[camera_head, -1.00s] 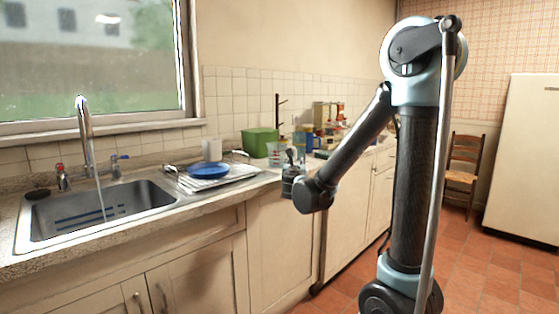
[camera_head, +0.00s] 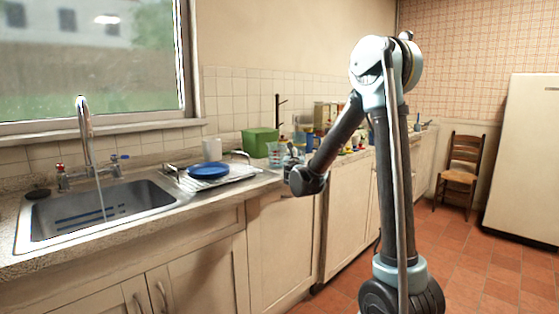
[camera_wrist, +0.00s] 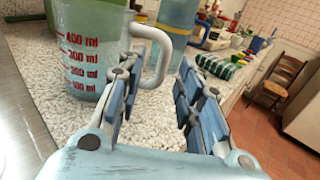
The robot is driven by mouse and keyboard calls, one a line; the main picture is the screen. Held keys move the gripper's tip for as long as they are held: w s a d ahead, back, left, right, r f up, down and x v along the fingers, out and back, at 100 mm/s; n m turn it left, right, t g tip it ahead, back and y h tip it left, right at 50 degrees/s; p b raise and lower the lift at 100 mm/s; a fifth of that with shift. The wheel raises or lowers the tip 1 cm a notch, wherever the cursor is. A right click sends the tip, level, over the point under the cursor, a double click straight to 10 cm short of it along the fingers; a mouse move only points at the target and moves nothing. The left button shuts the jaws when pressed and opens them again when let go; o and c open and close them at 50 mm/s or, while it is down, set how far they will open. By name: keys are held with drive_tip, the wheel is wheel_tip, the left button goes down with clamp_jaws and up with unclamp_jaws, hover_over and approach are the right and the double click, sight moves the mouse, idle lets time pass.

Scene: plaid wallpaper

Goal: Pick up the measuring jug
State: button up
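The measuring jug (camera_wrist: 84,48) is clear with red millilitre marks and a pale handle (camera_wrist: 150,50) on its right side. It stands upright on the speckled counter, close in front of my gripper (camera_wrist: 157,85) in the wrist view.
A green box (camera_head: 260,141), a rack with a blue plate (camera_head: 208,169) and a sink (camera_head: 105,212) are to the left. Several items line the counter behind. The floor in front is open.

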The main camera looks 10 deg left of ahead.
sight(295, 155)
drive_tip(key=w, duration=0.5)
drive_tip(key=shift+c, duration=0.3)
clamp_jaws()
